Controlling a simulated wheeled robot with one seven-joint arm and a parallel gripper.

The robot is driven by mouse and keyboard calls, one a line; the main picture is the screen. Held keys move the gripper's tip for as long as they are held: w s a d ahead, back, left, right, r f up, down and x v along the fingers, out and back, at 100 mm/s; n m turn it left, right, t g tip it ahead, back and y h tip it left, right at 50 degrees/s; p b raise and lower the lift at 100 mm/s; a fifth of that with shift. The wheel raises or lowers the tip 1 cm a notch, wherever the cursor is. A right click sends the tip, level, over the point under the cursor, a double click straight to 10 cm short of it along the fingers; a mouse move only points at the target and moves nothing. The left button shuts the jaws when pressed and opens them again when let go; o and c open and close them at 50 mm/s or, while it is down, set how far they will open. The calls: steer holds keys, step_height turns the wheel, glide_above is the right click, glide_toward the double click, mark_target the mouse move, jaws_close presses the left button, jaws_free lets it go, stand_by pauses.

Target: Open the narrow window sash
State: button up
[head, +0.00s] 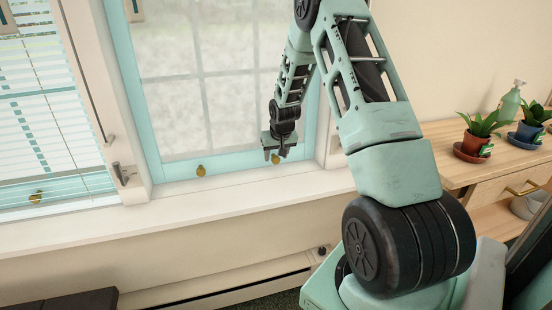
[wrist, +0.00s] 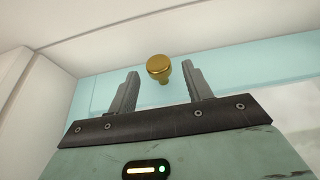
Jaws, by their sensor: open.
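A window sash with a pale teal frame (head: 236,157) and frosted panes stands in the middle of the head view and looks shut. Its bottom rail carries a gold knob (head: 201,170) at the left and another gold knob (head: 275,160) at the right, partly hidden by my gripper. My gripper (head: 275,155) is at the right end of that rail, open and empty. In the wrist view a gold knob (wrist: 159,66) stands between the two spread fingers, near their tips, with a gap on either side. The teal rail (wrist: 225,75) is behind it.
A white sill (head: 190,203) runs below the window. At the left is another window with blinds (head: 45,120) and a gold knob. A wooden cabinet (head: 455,172) with potted plants (head: 473,144) and a green bottle (head: 511,100) stands at the right.

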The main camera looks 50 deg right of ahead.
steer(key=shift+w+d+f, duration=0.15)
steer(key=shift+w+f, duration=0.1)
steer(key=shift+f, duration=0.4)
jaws_close()
step_height(320, 180, up, 24)
steer(key=p, duration=1.4)
steer(key=shift+f, duration=0.25)
jaws_free()
